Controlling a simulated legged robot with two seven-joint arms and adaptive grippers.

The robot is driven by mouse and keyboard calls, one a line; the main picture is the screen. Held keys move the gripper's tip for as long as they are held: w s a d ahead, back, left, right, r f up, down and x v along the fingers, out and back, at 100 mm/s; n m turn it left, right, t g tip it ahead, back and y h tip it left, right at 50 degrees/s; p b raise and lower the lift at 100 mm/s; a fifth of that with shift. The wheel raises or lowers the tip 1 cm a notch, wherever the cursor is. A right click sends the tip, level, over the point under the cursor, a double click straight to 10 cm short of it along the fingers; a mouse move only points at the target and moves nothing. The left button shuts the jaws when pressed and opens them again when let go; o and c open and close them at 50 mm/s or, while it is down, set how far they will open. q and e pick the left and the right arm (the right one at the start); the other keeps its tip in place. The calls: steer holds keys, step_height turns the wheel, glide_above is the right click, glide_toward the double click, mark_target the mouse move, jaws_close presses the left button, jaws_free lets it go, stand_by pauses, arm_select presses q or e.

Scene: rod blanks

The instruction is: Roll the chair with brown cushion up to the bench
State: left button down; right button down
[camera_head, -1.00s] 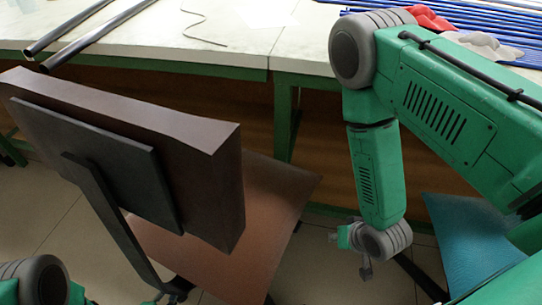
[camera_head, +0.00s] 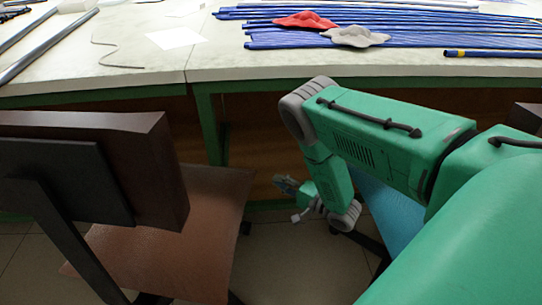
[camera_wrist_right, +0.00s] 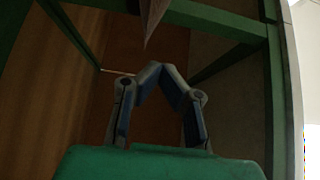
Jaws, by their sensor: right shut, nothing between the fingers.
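The chair with the brown cushion (camera_head: 192,236) stands at the left in the head view, its dark backrest (camera_head: 150,165) towards me. The far edge of its seat is close to the bench (camera_head: 120,92), near a green bench leg. My right gripper (camera_head: 283,185) is low in front of the bench, just right of the brown seat, with a visible space between them. In the right wrist view my right gripper (camera_wrist_right: 160,70) has its fingertips together with nothing between them. My left gripper is out of view.
A chair with a blue seat (camera_head: 395,215) stands behind my right arm. Blue rods (camera_head: 300,35), a red cloth (camera_head: 305,19) and a grey cloth (camera_head: 357,36) lie on the bench. Some tiled floor (camera_head: 275,255) is clear between the chairs.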

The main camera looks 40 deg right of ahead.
steer(key=b+x, duration=0.2)
steer(key=x, duration=0.5)
steer(key=shift+w+b, duration=0.3)
steer(key=shift+w, duration=0.1)
